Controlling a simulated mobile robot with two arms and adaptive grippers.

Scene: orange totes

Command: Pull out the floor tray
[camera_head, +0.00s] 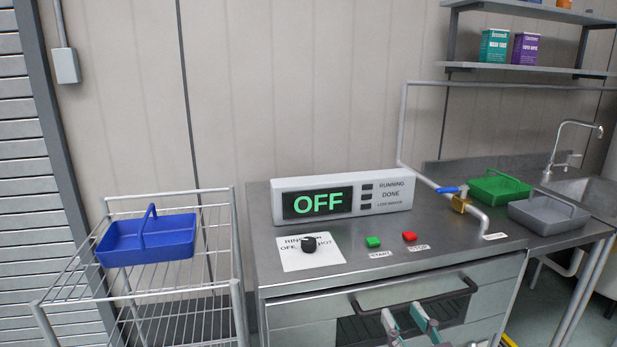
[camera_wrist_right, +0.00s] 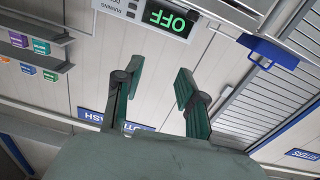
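No floor tray can be made out for certain. In the head view, a steel washer unit (camera_head: 300,312) stands in the middle with a dark bar handle (camera_head: 455,288) across its front. My right gripper (camera_head: 404,315) is at the bottom of the head view, in front of the unit and just below the handle in the picture. I cannot tell if it touches anything there. In the right wrist view my right gripper (camera_wrist_right: 153,82) has its fingers spread wide with nothing between them. My left gripper is not in view.
A wire rack (camera_head: 236,255) on the left holds a blue carrier (camera_head: 165,240). Green (camera_head: 500,187) and grey (camera_head: 550,213) carriers lie on the counter by the sink (camera_head: 590,195). The display (camera_head: 318,203) reads OFF. A yellow object (camera_head: 507,341) shows at the bottom edge.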

